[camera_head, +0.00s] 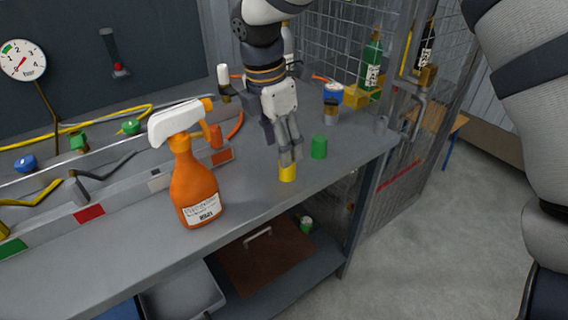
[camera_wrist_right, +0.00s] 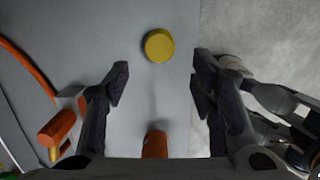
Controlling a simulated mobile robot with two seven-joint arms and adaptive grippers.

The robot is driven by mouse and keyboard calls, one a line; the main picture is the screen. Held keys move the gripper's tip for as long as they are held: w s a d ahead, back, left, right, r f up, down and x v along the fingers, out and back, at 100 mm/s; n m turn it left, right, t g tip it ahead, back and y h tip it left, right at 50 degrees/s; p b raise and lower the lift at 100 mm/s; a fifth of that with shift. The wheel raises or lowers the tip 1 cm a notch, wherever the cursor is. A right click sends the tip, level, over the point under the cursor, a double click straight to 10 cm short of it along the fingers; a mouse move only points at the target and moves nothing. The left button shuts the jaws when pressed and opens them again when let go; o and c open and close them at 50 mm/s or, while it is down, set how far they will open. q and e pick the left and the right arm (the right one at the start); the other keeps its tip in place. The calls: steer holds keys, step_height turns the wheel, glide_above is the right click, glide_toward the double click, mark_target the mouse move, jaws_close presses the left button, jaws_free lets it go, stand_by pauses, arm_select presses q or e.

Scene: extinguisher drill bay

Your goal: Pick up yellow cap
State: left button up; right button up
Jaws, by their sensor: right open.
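The yellow cap (camera_head: 288,173) stands on the grey workbench (camera_head: 255,215) near its front edge. In the wrist view the yellow cap (camera_wrist_right: 158,45) is round, seen from above, and lies beyond the fingertips, near the bench edge. My right gripper (camera_head: 289,156) points down just above and behind the cap in the head view. In the wrist view the right gripper (camera_wrist_right: 160,85) is open, its two dark fingers wide apart and the space between their tips empty. Contact with the cap does not show. My left gripper is not in view.
A green cap (camera_head: 319,147) stands right of the yellow one. An orange spray bottle (camera_head: 197,185) stands to the left. Bottles (camera_head: 371,62) and a wire mesh panel (camera_head: 335,40) are behind. An orange cylinder (camera_wrist_right: 57,127) shows in the wrist view. The bench between bottle and cap is clear.

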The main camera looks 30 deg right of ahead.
steer(key=f, duration=0.2)
steer(key=d+f, duration=0.2)
steer(key=f, duration=0.1)
steer(key=shift+f, duration=0.35)
steer(key=shift+w, duration=0.1)
steer(key=c, duration=0.9)
steer(key=shift+c, duration=0.3)
steer(key=shift+r, duration=0.15)
